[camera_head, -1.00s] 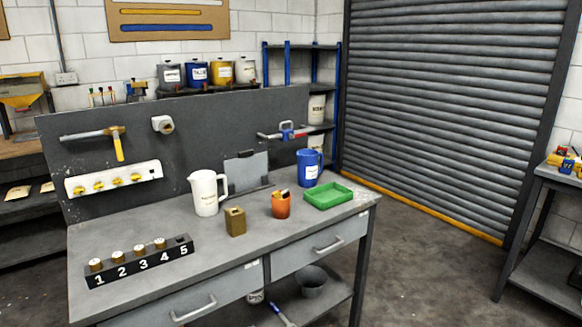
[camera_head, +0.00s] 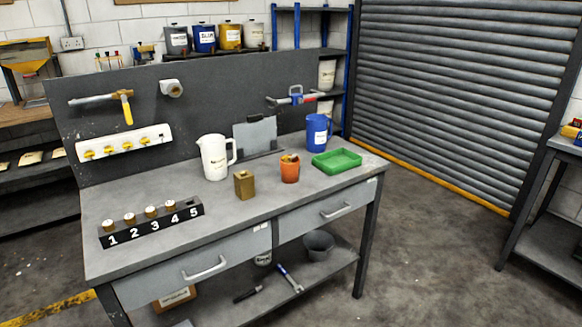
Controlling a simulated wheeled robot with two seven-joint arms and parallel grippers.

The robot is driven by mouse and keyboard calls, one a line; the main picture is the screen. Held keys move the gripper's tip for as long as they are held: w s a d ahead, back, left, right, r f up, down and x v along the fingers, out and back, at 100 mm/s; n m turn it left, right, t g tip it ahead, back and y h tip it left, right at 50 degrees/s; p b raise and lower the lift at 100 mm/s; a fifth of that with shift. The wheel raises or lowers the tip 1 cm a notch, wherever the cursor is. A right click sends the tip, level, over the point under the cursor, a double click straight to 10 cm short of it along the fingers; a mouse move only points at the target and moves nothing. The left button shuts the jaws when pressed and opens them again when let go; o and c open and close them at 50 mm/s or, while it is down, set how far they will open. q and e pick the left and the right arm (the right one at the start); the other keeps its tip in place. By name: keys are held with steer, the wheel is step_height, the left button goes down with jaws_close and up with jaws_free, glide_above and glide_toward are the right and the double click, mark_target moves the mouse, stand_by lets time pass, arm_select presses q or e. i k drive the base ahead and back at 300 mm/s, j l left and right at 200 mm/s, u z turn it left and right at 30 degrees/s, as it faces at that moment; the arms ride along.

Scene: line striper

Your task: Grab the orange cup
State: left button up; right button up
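The orange cup (camera_head: 290,170) stands upright on the grey workbench (camera_head: 232,212), right of the middle of its top. Something small and brown shows at its rim; I cannot tell what it is. A brown box-like block (camera_head: 244,185) stands to its left, and a green tray (camera_head: 337,161) lies to its right. A blue jug (camera_head: 318,133) stands behind the cup to the right. Neither of my grippers shows in the head view.
A white jug (camera_head: 215,157) stands left of the cup. A black numbered rack (camera_head: 152,225) sits at the bench's left front. Drawers with handles front the bench, and a grey bucket (camera_head: 318,245) stands on its lower shelf. Open floor lies to the right.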

mark_target(289, 172)
steer(key=i+l+u, duration=0.15)
steer(key=u, duration=0.25)
steer(key=i+l+u, duration=0.1)
steer(key=u, duration=0.25)
steer(key=i+l+u, duration=0.1)
steer(key=l, duration=0.25)
steer(key=i+l+u, duration=0.15)
steer(key=l, duration=0.2)
steer(key=i+l+u, duration=0.1)
steer(key=l, duration=0.3)
steer(key=i+l+u, duration=0.1)
steer(key=l, duration=0.25)
steer(key=i+l, duration=0.1)
steer(key=l, duration=0.25)
steer(key=i+l, duration=0.1)
steer(key=l, duration=0.3)
steer(key=i+l, duration=0.15)
steer(key=l, duration=0.2)
steer(key=i+l, duration=0.1)
steer(key=l, duration=0.3)
steer(key=i+l, duration=0.1)
steer(key=l, duration=0.25)
steer(key=u, duration=0.05)
